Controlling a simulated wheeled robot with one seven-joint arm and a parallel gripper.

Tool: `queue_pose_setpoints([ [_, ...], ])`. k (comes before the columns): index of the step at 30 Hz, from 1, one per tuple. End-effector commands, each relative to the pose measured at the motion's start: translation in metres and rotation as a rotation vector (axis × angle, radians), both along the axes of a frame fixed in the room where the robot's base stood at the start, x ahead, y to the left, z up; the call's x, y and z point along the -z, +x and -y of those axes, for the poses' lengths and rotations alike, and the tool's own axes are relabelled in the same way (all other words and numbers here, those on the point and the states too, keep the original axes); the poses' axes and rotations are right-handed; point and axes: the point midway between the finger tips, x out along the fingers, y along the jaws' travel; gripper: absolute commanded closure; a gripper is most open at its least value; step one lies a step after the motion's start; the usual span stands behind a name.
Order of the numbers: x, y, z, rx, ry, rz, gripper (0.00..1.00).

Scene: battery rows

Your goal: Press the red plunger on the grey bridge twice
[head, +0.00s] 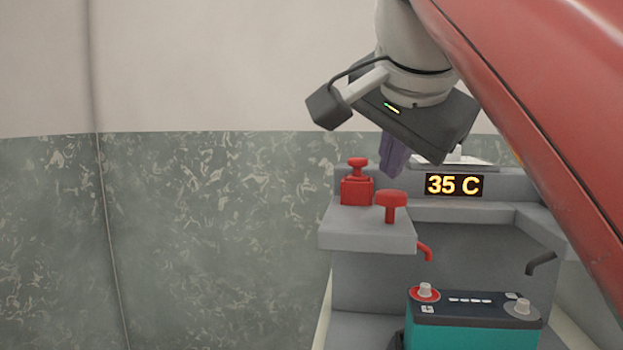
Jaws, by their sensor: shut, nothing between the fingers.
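A red mushroom-shaped plunger (390,201) stands upright on a grey bridge (350,228), near its front right corner. Behind it to the left is a red block with a knob on top (357,187). My gripper (391,172) is shut and empty, its fingers pointing down. In the picture its tips are just above the plunger's cap, but they look to be behind it; the exact gap cannot be told.
A teal and black battery (473,322) sits below right, with a red lead (425,251) and a dark lead (541,262) near it. A display (455,186) reads 35 C on the back ledge. My red arm link covers the right side.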

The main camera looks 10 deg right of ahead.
Motion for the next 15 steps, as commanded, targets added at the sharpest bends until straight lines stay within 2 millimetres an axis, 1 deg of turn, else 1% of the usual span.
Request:
queue_pose_setpoints([
  [8, -0.002, 0.000, 0.000, 0.000, 0.000, 0.001, 1.00],
  [15, -0.026, 0.000, 0.000, 0.000, 0.000, 0.000, 1.00],
])
